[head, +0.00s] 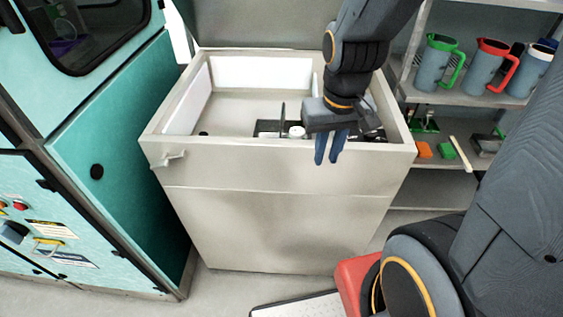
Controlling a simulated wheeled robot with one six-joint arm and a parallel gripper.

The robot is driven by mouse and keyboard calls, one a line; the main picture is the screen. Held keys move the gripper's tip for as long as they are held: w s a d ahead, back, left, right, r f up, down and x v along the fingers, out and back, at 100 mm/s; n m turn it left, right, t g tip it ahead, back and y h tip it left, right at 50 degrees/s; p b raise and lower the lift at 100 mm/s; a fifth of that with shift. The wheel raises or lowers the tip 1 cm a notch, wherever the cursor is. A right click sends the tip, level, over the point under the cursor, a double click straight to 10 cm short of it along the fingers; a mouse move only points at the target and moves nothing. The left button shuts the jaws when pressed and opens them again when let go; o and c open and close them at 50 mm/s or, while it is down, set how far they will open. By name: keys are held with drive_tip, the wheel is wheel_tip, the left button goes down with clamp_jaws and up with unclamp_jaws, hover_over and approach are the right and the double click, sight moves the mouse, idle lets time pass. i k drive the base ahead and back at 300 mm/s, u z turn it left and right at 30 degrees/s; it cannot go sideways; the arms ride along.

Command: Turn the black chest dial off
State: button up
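A beige chest (275,178) with its lid raised stands in the middle of the head view. Inside it, at the front right, is a dark panel (267,127) with an upright dark plate and a white round part (296,132). A small dark round spot (204,133) shows at the inner front left. I cannot tell which dark part is the black dial; some of the panel is hidden behind my gripper. My gripper (328,162) hangs over the chest's front rim, blue fingers pointing down. The fingers lie close together, and their gap is unclear. I see nothing held.
At the right, a shelf (470,97) holds jugs (437,62), with green and orange items below. A latch (170,158) sticks out from the chest's front left. Floor shows in front.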

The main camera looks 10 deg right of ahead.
sight(369, 136)
drive_tip(key=u, duration=0.9)
drive_tip(key=k, duration=1.2)
drive_tip(key=z, duration=1.3)
drive_tip(key=i, duration=1)
drive_tip(key=z, duration=0.05)
